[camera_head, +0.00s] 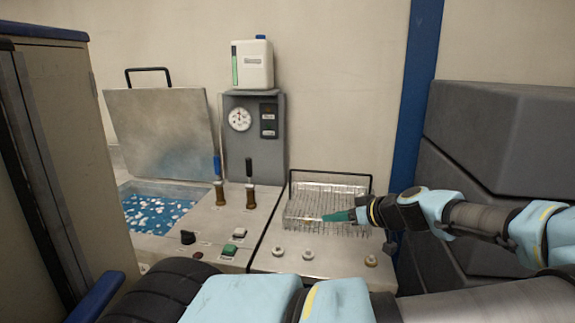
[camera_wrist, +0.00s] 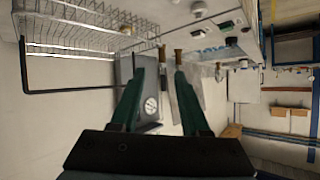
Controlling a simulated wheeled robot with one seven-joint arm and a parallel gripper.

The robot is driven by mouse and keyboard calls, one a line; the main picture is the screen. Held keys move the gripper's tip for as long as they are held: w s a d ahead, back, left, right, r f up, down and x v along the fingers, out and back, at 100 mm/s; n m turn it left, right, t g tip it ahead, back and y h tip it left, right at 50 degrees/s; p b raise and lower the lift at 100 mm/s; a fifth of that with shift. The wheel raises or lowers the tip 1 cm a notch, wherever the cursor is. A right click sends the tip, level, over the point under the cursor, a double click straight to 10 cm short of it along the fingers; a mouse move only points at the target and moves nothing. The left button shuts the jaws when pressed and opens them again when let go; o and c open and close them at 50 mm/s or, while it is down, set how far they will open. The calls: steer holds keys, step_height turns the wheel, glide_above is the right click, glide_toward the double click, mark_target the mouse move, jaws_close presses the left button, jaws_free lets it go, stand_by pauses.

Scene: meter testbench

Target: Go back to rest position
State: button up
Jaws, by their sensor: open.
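My gripper (camera_head: 338,216) reaches in from the right in the head view, its green fingers pointing left in front of the wire basket (camera_head: 325,187). In the wrist view my gripper (camera_wrist: 165,58) shows two green fingers spread apart with nothing between them. The wire basket also shows at the upper left of the wrist view (camera_wrist: 80,30). The head view does not show whether the fingers touch the basket.
A bench (camera_head: 200,240) carries a bath (camera_head: 155,212) with a raised lid (camera_head: 160,130), two levers and knobs. A gauge panel (camera_head: 255,150) with a white canister (camera_head: 252,64) stands behind. Dark grey blocks (camera_head: 500,140) stand at right, a cabinet (camera_head: 55,160) at left.

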steer(key=a+f+g, duration=0.1)
steer(key=a+f, duration=0.1)
steer(key=a, duration=0.1)
steer(key=s+a+f+g+b, duration=0.1)
steer(key=a+f, duration=0.2)
steer(key=a+f+g, duration=0.2)
steer(key=a, duration=0.1)
steer(key=shift+s+a+f, duration=0.15)
steer(key=shift+s+f, duration=0.05)
steer(key=shift+s, duration=0.2)
steer(key=s+a+f+m+g+h+b, duration=0.1)
steer(key=s+a+f+g+h+b, duration=0.15)
steer(key=s+a+f+g, duration=0.3)
steer(key=s+a+r+m+t+h+b, duration=0.1)
steer(key=s+a+r+m+h+b, duration=0.3)
steer(key=s+r+m+h+b, duration=0.1)
step_height(320, 180, up, 2)
steer(key=shift+s+a+r+m+t+b, duration=0.15)
steer(key=shift+s+a+m+t+b, duration=0.2)
steer(key=shift+s+m, duration=0.3)
